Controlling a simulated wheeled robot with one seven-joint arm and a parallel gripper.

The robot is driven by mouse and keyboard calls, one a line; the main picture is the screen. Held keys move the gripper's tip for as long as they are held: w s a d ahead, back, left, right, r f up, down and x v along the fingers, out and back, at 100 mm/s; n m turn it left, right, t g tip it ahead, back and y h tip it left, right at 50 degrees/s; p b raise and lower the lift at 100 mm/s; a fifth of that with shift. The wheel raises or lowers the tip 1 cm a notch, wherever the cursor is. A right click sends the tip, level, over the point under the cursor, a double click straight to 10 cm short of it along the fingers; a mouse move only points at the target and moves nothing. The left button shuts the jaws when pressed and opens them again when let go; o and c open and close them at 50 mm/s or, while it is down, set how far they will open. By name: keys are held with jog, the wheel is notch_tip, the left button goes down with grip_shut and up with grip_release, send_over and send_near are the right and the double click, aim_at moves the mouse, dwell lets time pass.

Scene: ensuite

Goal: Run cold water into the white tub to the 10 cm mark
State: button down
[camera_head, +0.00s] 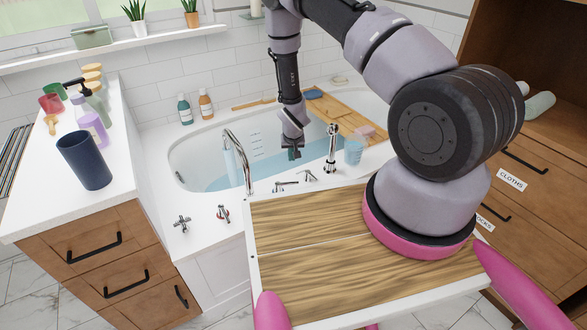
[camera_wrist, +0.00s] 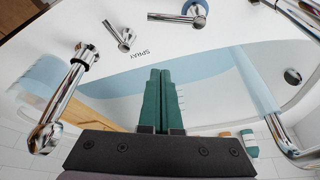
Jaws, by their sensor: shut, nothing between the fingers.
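The white tub (camera_head: 160,158) has pale blue water (camera_head: 225,182) in its bottom. Marks (camera_head: 257,147) line its inner far wall, too small to read. The tall curved spout (camera_head: 240,158) runs a pale blue stream (camera_head: 229,165) into the tub; the stream also shows in the wrist view (camera_wrist: 252,85). A cross-handled tap (camera_head: 182,223) and a tap with a reddish part (camera_head: 222,213) stand on the near rim. Two chrome levers (camera_head: 285,186) (camera_head: 308,176) stand further right. My gripper (camera_head: 291,153) is shut and empty above the tub, its green fingers (camera_wrist: 165,73) together, apart from the taps.
A hand-spray fitting (camera_head: 331,148) and light blue cup (camera_head: 353,151) stand right of the levers. A wooden board (camera_head: 345,118) bridges the tub's right part. Two bottles (camera_head: 185,110) (camera_head: 206,105) stand behind. A counter (camera_head: 110,195) with a dark cup (camera_head: 84,160) borders the left.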

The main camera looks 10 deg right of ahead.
jog(key=x, duration=0.9)
jog(key=shift+d+f, duration=0.1)
jog(key=shift+f, duration=0.15)
jog(key=s, duration=0.3)
jog(key=shift+a+f, duration=0.2)
jog(key=shift+f, duration=0.1)
jog(key=shift+s+f, duration=0.1)
jog(key=shift+s, duration=0.3)
